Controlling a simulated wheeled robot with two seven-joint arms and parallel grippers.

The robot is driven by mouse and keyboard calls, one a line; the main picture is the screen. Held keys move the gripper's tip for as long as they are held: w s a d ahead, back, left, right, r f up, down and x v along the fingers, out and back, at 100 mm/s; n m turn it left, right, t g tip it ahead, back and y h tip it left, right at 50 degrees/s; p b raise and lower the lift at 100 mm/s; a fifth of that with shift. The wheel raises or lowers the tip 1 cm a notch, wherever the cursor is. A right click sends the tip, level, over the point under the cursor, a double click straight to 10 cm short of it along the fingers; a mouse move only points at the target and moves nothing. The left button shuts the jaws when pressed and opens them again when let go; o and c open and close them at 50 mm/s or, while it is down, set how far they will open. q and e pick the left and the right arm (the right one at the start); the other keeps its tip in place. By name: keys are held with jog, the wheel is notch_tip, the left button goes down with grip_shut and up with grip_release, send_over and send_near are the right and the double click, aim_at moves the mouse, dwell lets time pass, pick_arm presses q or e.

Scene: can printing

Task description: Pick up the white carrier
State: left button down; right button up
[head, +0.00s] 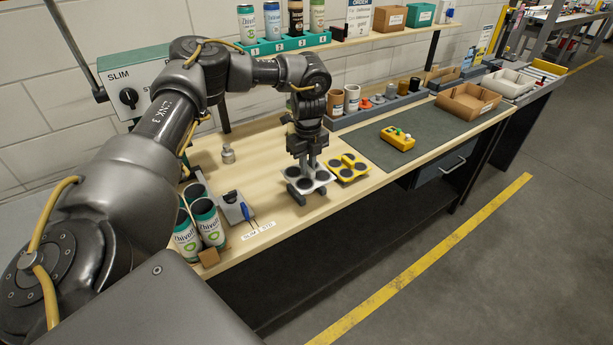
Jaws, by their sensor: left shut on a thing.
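The white carrier (305,187) is a flat plate with several dark round openings, near the front edge of the wooden bench. My left gripper (309,168) points down over its middle and is shut on it. The fingers and wrist hide part of the plate. Whether the carrier touches the bench or is slightly raised, I cannot tell. A similar yellow carrier (349,173) lies close by on its right. My right gripper is not in view.
White-green cans (208,222) stand at the bench's left front, beside a small grey device (237,208). A dark mat (425,134) holds a yellow control box (397,139). A shelf with cans (272,42) runs behind. Bare wood lies left of the carrier.

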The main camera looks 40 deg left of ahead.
pick_arm(q)
jog(key=s+d+r+b, duration=0.2)
jog(key=s+d+r, duration=0.4)
jog(key=s+d, duration=0.1)
jog(key=shift+s+d+r, duration=0.15)
jog(key=shift+s+d, duration=0.2)
jog(key=shift+d, duration=0.1)
